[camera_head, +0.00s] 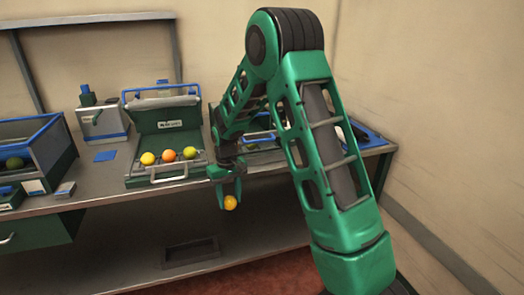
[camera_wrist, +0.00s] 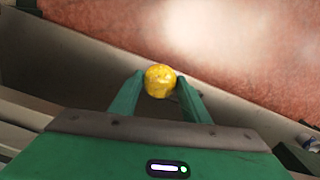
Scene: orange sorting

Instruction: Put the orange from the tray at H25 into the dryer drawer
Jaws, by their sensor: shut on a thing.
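My gripper (camera_head: 229,196) is shut on a yellow-orange fruit (camera_head: 230,203) and holds it in the air in front of the bench's front edge. In the wrist view the fruit (camera_wrist: 160,81) sits between the two green fingertips. A green machine (camera_head: 168,113) with a raised lid stands on the bench, and its pulled-out tray (camera_head: 168,182) with a metal handle holds a yellow, an orange and a yellow-green fruit. I cannot tell for sure whether this is the dryer drawer. No H25 label is readable.
A blue-rimmed crate (camera_head: 50,136) with a dark green fruit stands at the left end of the bench (camera_head: 112,172). A grey device (camera_head: 102,122) and a blue pad (camera_head: 105,156) are beside the machine. My arm partly hides a blue-edged container (camera_head: 262,136) at the right. A lower shelf (camera_head: 130,256) lies below.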

